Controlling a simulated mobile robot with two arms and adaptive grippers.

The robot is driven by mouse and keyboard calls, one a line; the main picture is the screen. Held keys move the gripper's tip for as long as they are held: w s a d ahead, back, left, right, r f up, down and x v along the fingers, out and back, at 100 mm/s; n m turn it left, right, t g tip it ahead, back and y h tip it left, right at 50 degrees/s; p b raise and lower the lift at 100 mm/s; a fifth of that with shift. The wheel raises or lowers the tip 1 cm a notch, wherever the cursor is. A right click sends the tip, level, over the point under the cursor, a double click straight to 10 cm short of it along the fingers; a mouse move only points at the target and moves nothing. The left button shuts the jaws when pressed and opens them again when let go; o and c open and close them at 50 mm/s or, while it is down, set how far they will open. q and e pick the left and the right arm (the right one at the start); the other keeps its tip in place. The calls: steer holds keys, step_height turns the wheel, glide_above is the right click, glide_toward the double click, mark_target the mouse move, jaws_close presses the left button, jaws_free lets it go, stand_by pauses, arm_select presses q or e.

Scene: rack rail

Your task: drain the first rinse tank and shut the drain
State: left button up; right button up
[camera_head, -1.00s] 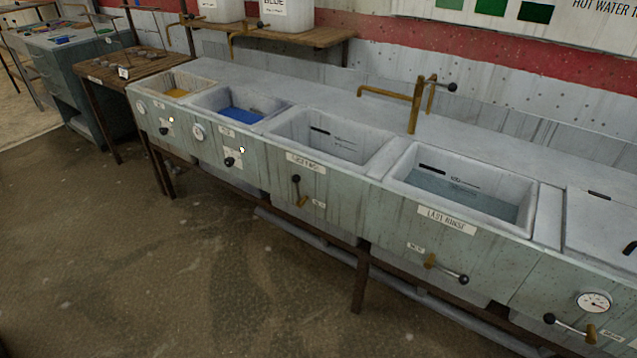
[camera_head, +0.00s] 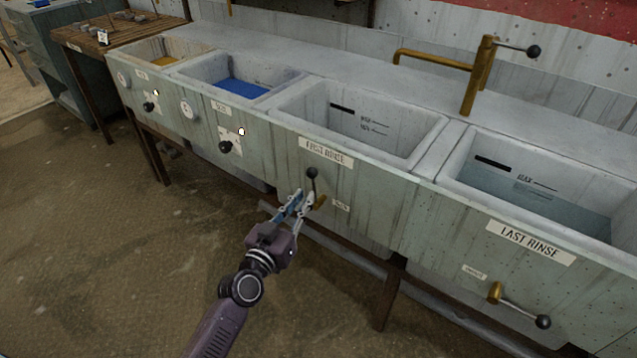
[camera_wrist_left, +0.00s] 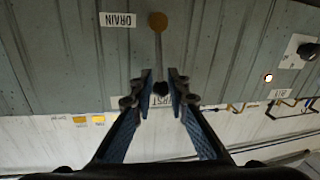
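The first rinse tank (camera_head: 372,112) is a pale basin with level marks on its wall. I see no water surface in it, though its near wall hides part of the floor. Its drain lever, on the panel below, stands upright with a black knob (camera_head: 312,173) above a brass pivot (camera_head: 320,202). My left gripper (camera_head: 304,197) is at this lever. In the left wrist view the gripper (camera_wrist_left: 161,78) is open, one finger on each side of the lever's knob (camera_wrist_left: 160,88). I cannot tell whether either finger touches it. My right gripper is not in view.
The last rinse tank (camera_head: 470,185) at right holds water, its lever (camera_head: 520,308) turned sideways. The blue tank (camera_head: 215,70) and yellow tank (camera_head: 135,50) are at left. A brass tap (camera_head: 475,80) stands behind. A table leg (camera_head: 388,295) is below; the floor in front is clear.

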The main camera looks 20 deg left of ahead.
mark_target(313, 185)
arm_select(q)
steer(key=shift+w+d+b, duration=0.2)
steer(key=shift+w+d, duration=0.05)
steer(key=shift+w, duration=1.35)
steer(key=shift+w+d+b, duration=0.15)
steer(key=shift+w+d, duration=0.05)
steer(key=shift+w, duration=1.4)
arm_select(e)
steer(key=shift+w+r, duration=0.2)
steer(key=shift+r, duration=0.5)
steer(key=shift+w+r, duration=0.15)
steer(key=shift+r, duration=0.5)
arm_select(q)
steer(key=shift+c, duration=0.2)
jaws_close()
